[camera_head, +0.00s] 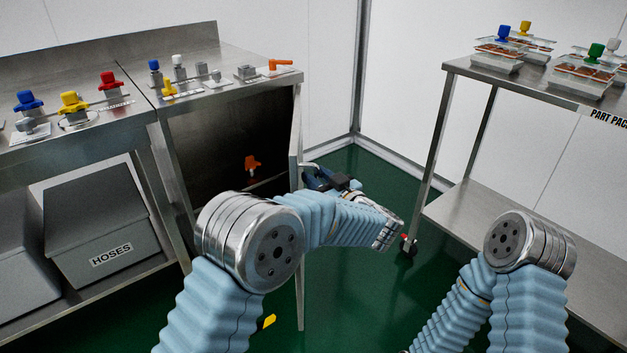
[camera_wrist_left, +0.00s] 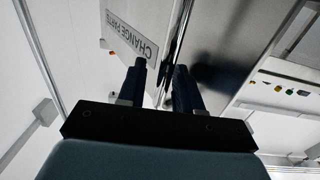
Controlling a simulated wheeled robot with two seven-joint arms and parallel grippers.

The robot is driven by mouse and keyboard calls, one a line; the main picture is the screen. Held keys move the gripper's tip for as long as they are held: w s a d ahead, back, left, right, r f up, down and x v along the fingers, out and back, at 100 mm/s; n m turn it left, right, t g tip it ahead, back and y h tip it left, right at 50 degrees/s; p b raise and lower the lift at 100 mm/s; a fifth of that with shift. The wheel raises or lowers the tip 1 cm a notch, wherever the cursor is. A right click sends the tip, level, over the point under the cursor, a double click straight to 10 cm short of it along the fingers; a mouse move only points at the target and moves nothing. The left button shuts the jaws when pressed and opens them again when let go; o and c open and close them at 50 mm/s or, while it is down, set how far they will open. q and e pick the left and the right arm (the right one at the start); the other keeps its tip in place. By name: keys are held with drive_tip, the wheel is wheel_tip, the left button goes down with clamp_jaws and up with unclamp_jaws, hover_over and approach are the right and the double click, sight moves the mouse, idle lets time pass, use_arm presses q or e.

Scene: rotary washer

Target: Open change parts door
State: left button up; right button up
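The change parts door (camera_head: 298,200) stands swung out from the cabinet, seen nearly edge-on in the head view. Its "CHANGE PARTS" label (camera_wrist_left: 132,36) shows in the left wrist view. The door handle (camera_head: 311,166) is on its right side. My left gripper (camera_head: 327,180) is at the handle, partly hidden by my arm. In the left wrist view its two dark fingers (camera_wrist_left: 160,85) are apart, one each side of a thin dark bar near the door's edge; I cannot tell if they press on it. My right gripper is out of view.
Valve parts stand on the steel counter (camera_head: 215,88). A grey HOSES bin (camera_head: 105,235) sits below at left. A wheeled steel table (camera_head: 478,78) stands at right.

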use_arm(q)
drive_tip(key=shift+a, duration=0.1)
idle(0.3)
drive_tip(key=s+d+p, duration=0.2)
drive_tip(key=d, duration=1.3)
drive_tip(key=shift+s+d, duration=0.3)
drive_tip(key=shift+d, duration=0.05)
idle(0.3)
